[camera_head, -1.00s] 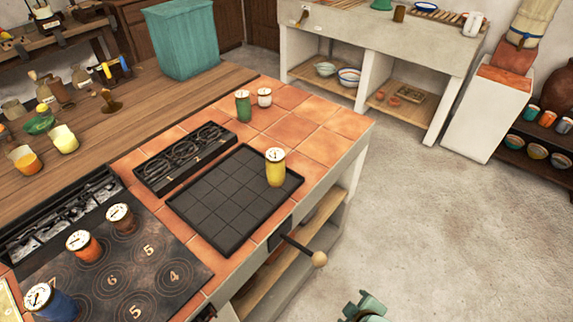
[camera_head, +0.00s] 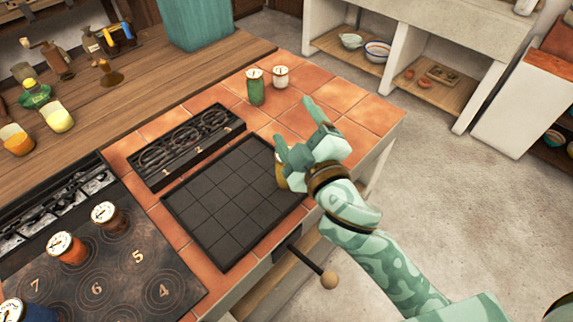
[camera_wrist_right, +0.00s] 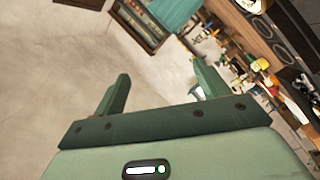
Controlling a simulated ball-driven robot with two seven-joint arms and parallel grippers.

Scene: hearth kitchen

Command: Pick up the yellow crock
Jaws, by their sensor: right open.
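The yellow crock (camera_head: 281,178) stands at the right side of the dark gridded tray (camera_head: 225,262), near the counter's front edge. In the head view it is mostly hidden behind my right gripper (camera_head: 293,121), and only a narrow strip shows. My right gripper is open, with its fingers apart and pointing up and left over the crock. I cannot tell whether it touches the crock. In the right wrist view the open fingers (camera_wrist_right: 160,76) have nothing between them, and I cannot make out the yellow crock there. My left gripper is out of view.
A green crock (camera_head: 255,88) and a white crock (camera_head: 280,77) stand on the tiles behind. A dark rack (camera_head: 185,148) lies left of the tray. Brown (camera_head: 108,216) and orange (camera_head: 67,249) crocks stand on the numbered plate. A ball-tipped handle (camera_head: 328,279) juts from the counter's front.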

